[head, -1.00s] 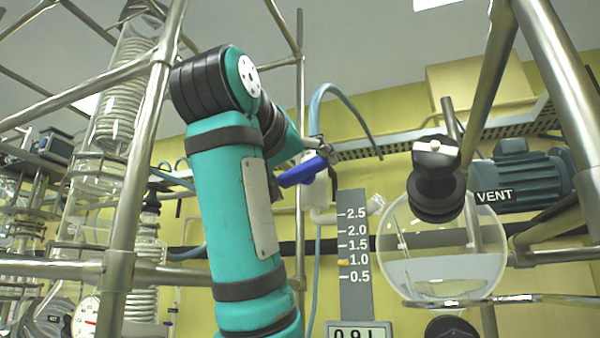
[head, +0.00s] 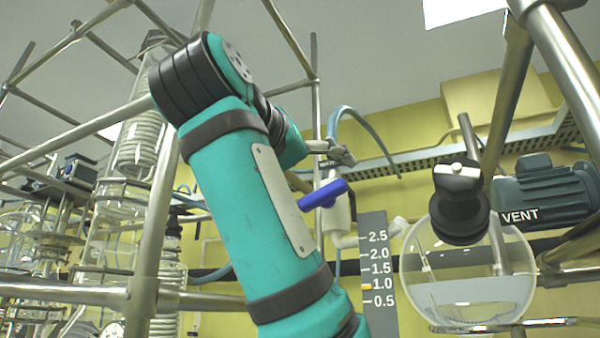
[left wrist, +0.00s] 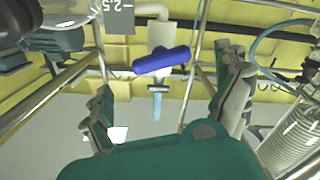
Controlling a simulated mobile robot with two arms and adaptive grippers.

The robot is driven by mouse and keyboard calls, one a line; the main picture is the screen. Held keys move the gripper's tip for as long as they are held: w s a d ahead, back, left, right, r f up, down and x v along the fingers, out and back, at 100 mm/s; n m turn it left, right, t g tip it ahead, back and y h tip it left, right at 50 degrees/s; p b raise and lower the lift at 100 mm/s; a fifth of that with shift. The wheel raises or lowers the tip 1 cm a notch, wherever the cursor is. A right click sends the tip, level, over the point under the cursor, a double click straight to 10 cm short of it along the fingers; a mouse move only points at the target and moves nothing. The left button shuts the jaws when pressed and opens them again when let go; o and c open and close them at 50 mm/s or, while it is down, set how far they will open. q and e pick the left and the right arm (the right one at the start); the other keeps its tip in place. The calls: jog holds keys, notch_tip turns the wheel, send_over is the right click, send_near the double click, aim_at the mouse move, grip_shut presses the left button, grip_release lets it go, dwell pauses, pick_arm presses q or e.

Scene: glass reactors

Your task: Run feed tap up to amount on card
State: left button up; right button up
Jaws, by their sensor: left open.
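The feed tap's blue handle (head: 323,194) sits on a white valve body with a pale hose above, right of my left arm in the head view. It slants up to the right. My left gripper (head: 333,150) is just above it, apart from it. In the left wrist view the open jaws (left wrist: 168,78) stand either side of the blue handle (left wrist: 160,59), with nothing held. A grey scale (head: 377,270) reads 0.5 to 2.5, with a small orange mark near 1.0. The round glass flask (head: 468,290) holds pale liquid in its lower part. No amount card is readable.
Metal frame poles (head: 150,230) stand left, near my arm, and right. A black-knobbed valve (head: 460,205) is over the flask. A dark motor (head: 545,190) beside a VENT label is at right. Coiled glassware fills the left side.

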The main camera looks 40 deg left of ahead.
pick_arm(q)
jog(key=shift+v, duration=1.2)
dwell(6.8)
